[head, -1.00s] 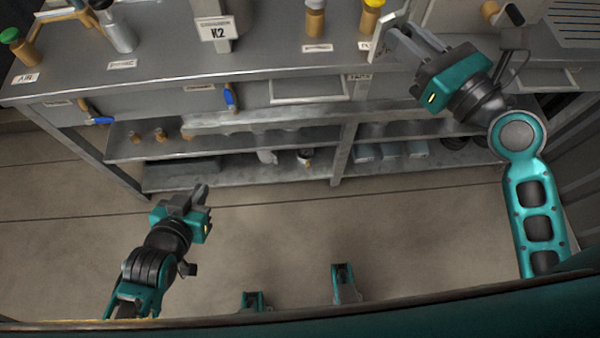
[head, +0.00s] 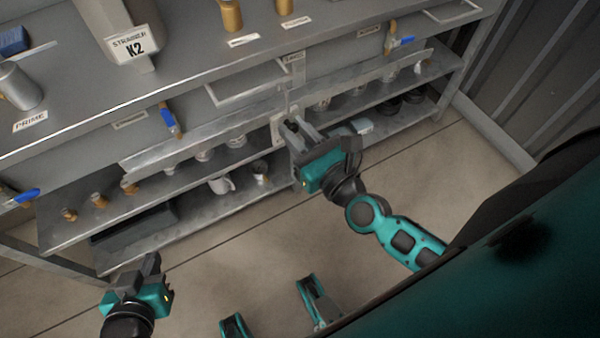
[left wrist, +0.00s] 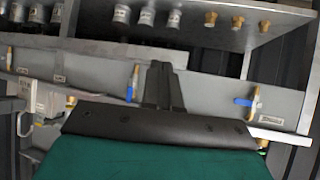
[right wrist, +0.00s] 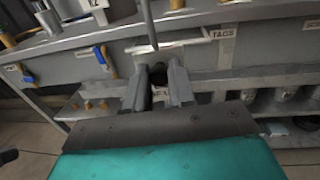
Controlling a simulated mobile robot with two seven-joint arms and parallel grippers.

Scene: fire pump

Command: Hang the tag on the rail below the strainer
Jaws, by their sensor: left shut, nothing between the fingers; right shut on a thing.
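My right gripper (head: 290,124) is shut on the tag (head: 279,130), a pale plate partly hidden by the fingers, in front of the bench to the right of the strainer. In the right wrist view the fingers (right wrist: 158,88) cover much of the tag. I cannot tell whether the tag touches the rail. My left gripper (head: 152,262) is shut and empty, low in front of the shelves.
Blue-handled valves (head: 170,120) stick out from the bench front. A TAGS label (right wrist: 222,33) shows in the right wrist view. Shelves below hold mugs (head: 221,185) and brass fittings (head: 98,200). The floor (head: 230,255) before the bench is clear.

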